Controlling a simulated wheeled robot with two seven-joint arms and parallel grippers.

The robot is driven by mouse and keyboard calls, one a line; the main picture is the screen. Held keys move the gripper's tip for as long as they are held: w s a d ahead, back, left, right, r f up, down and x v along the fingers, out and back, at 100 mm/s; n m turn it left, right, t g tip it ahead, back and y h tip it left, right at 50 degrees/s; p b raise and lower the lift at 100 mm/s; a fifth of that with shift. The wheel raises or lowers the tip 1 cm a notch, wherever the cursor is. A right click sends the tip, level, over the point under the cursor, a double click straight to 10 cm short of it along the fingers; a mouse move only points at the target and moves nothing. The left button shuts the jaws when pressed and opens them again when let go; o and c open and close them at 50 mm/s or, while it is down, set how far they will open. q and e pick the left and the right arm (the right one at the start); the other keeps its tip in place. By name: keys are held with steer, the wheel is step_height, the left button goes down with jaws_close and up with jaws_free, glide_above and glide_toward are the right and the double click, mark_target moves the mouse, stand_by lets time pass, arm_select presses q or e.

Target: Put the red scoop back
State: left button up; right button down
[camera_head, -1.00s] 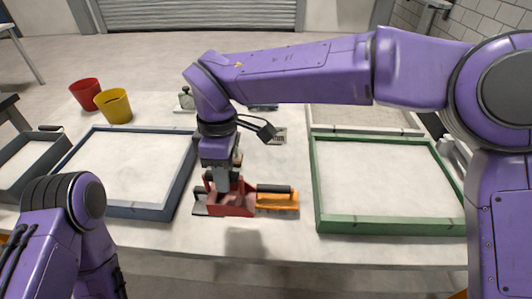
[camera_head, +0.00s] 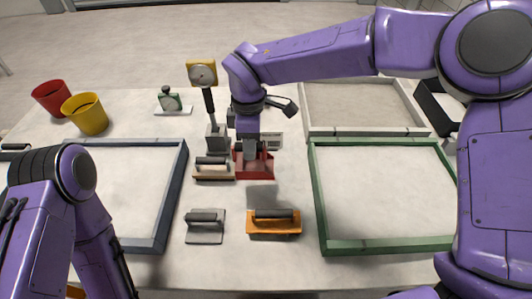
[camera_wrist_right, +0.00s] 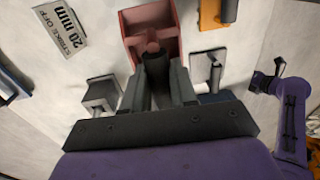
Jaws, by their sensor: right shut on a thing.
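The red scoop (camera_head: 263,166) is an open-topped box with a handle, beside the wooden float (camera_head: 214,176) in the middle of the table. My right gripper (camera_head: 249,150) reaches down over it and is shut on its handle. In the right wrist view the scoop (camera_wrist_right: 140,22) extends beyond the fingertips (camera_wrist_right: 155,72), with the handle between them. I cannot tell whether its underside touches the table. My left arm is at the lower left; its gripper is out of view.
A grey trowel (camera_head: 205,236) and orange float (camera_head: 273,230) lie in front. Blue-framed (camera_head: 172,195) and green-framed (camera_head: 318,200) sandbeds flank them. Bare table separates these tools.

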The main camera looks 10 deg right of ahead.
mark_target(265, 158)
steer(key=w+d+f, duration=0.2)
steer(key=f, duration=0.1)
steer(key=w+d+f+p, duration=0.1)
steer(key=f, duration=0.1)
steer(key=shift+s+d+f, duration=0.1)
steer(key=shift+d+f, duration=0.05)
steer(key=shift+f, duration=0.05)
steer(key=f+p, duration=0.1)
steer(key=d+f+p, duration=0.1)
steer(key=f, duration=0.1)
steer(key=shift+f+p, duration=0.15)
steer(key=shift+p, duration=0.15)
steer(key=shift+a+f, duration=0.1)
steer(key=shift+f, duration=0.35)
steer(key=c, duration=1.1)
jaws_free()
arm_select(q)
steer(key=r, duration=0.3)
steer(key=shift+w+r, duration=0.25)
steer(key=shift+w, duration=0.05)
arm_select(e)
steer(key=shift+o, duration=1.1)
arm_select(q)
steer(key=shift+r, duration=0.1)
arm_select(e)
steer(key=shift+r, duration=0.1)
